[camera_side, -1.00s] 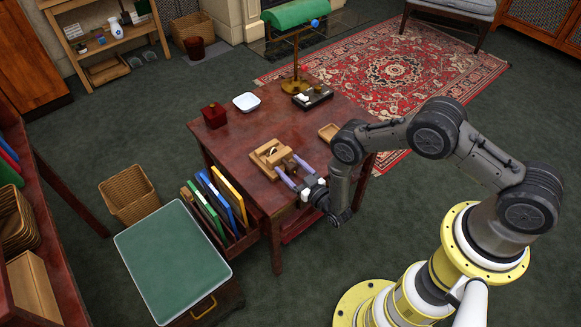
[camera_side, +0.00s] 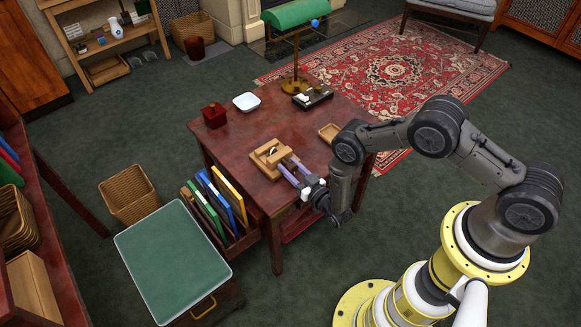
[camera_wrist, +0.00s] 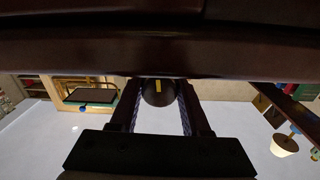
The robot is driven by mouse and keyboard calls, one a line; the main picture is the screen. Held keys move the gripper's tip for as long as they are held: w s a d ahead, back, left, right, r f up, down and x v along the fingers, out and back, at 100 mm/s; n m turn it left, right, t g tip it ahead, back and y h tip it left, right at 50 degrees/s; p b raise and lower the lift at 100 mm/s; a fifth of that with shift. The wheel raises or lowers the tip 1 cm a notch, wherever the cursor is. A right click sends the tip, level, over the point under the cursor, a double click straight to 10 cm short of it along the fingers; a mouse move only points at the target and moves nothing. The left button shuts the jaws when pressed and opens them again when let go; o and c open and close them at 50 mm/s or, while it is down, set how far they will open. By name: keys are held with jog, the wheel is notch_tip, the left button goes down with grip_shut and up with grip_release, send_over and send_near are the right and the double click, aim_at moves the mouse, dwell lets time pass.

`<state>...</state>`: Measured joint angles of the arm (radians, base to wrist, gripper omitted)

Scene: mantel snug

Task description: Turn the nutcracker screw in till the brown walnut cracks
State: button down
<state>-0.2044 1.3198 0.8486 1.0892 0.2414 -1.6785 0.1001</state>
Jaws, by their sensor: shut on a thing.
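The wooden nutcracker (camera_side: 262,161) is a light-brown frame on the near part of the dark red table. A small dark shape sits in its opening; I cannot tell the walnut's condition. My gripper (camera_side: 285,166) reaches it from the near right, its purple fingers against the screw end. In the wrist view, my gripper (camera_wrist: 158,104) has a finger on each side of a dark round knob (camera_wrist: 157,94) with a yellow mark. It is shut on this screw knob. In the side view the fingers mostly hide the knob.
A red box (camera_side: 214,116), a white dish (camera_side: 246,102), a lamp (camera_side: 294,85) and a dark tray (camera_side: 318,96) stand farther back on the table (camera_side: 240,140). A small wooden tray (camera_side: 328,132) lies to the right. Coloured folders (camera_side: 215,203) stand in a rack at the near left.

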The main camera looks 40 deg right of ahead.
jog(key=shift+c, duration=1.8)
grip_release()
jog(key=s, duration=1.4)
jog(key=shift+a, duration=0.25)
